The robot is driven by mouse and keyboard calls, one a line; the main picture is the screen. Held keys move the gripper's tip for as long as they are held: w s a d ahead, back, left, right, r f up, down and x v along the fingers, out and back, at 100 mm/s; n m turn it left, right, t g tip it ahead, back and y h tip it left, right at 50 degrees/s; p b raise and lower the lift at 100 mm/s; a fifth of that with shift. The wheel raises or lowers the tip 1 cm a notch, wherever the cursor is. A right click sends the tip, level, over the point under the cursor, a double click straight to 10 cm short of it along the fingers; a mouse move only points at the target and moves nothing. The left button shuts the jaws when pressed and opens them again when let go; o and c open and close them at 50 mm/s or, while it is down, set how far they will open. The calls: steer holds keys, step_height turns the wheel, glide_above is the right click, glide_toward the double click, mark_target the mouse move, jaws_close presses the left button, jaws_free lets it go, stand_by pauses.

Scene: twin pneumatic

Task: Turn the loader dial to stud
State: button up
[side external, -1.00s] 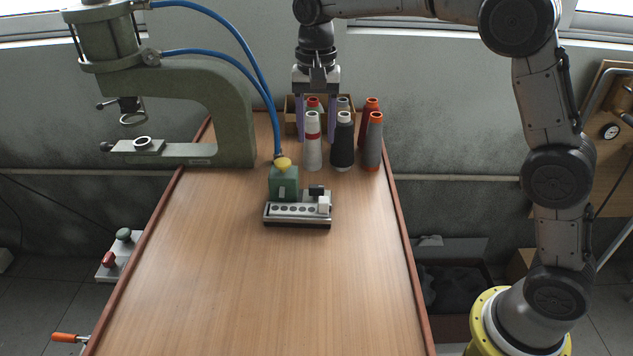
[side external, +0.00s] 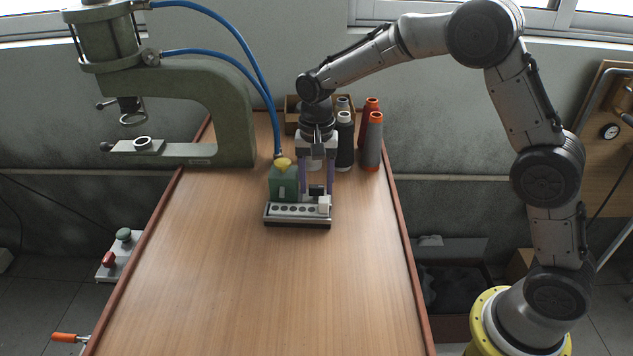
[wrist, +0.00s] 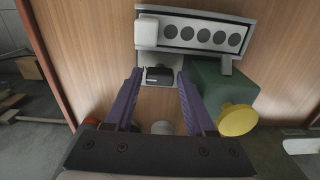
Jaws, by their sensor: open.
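The loader (side external: 284,184) is a green box on a dark base with a light strip of several round holes (side external: 280,209). A small black block (wrist: 160,74), which looks like the loader dial, sits beside the green box; no markings on it are readable. My gripper (side external: 316,188) is open and points down over the loader's right part. In the wrist view its two purple fingers (wrist: 159,77) stand on either side of the black block, with gaps showing. Whether the fingertips are level with the block is unclear. A white block (side external: 324,204) is at the strip's right end.
A yellow cap (side external: 283,163) tops the green box, close to my left finger. Thread cones (side external: 372,142) and a box stand behind. A green press (side external: 235,120) with blue hoses is at the left. The front of the table (side external: 250,290) is clear.

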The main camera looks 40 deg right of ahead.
jaws_close()
steer(key=shift+n, duration=0.3)
steer(key=n, duration=0.3)
steer(key=shift+n, duration=0.4)
steer(key=n, duration=0.4)
steer(key=shift+n, duration=0.3)
steer(key=n, duration=0.8)
steer(key=shift+r+n, duration=0.1)
steer(key=shift+n, duration=0.5)
